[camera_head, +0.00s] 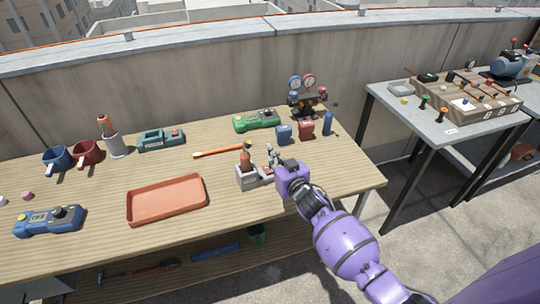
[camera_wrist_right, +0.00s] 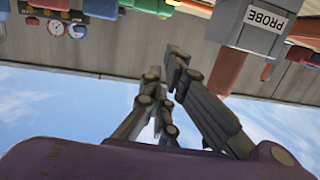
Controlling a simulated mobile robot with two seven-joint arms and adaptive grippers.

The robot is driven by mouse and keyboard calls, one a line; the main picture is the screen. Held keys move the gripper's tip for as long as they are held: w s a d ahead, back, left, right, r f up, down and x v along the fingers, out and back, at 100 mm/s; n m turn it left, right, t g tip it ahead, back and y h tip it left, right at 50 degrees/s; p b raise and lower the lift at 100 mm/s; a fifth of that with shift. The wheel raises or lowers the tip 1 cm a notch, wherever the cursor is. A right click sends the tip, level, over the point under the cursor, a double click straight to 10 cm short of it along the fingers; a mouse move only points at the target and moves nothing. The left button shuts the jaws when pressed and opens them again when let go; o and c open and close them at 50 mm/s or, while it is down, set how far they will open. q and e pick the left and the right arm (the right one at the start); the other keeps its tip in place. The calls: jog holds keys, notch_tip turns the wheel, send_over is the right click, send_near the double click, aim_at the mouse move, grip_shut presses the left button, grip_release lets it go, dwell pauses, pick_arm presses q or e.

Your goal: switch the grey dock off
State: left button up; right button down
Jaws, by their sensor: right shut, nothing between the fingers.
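The grey dock (camera_head: 247,184) is a small box on the wooden table, right of the orange tray. A brown-orange handled tool (camera_head: 246,160) stands upright in it. A small reddish part shows at the dock's right end; whether it is on or off I cannot tell. In the right wrist view, which is upside down, the grey dock (camera_wrist_right: 248,38) carries a label reading PROBE. My right gripper (camera_head: 272,154) is shut and empty, just right of the tool and close to the dock; contact is not clear. Its fingers (camera_wrist_right: 166,62) also show in the wrist view. My left gripper is out of view.
An orange tray (camera_head: 167,219) lies left of the dock. An orange-handled brush (camera_head: 222,151) and a green device (camera_head: 257,121) lie behind. Blue (camera_head: 283,134) and red (camera_head: 306,129) blocks stand behind my gripper. A blue device (camera_head: 48,222) reading OFF sits far left.

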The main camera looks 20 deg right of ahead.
jog(key=s, duration=0.1)
jog(key=s+r, duration=0.1)
jog(key=s, duration=0.1)
jog(key=s+r, duration=0.1)
jog(key=s, duration=0.1)
jog(key=shift+d, duration=0.3)
jog(key=s+f+g, duration=0.2)
jog(key=s+f, duration=0.5)
jog(key=s, duration=0.6)
jog(key=s+a+f+g+h, duration=0.1)
jog(key=s+f+g, duration=0.2)
jog(key=s+f, duration=0.4)
jog(key=s+f+m+g+h, duration=0.1)
jog(key=s+f, duration=0.5)
jog(key=s, duration=1.5)
jog(key=shift+s+a+f+g, duration=0.25)
jog(key=shift+f+g, duration=0.15)
jog(key=shift+g, duration=0.5)
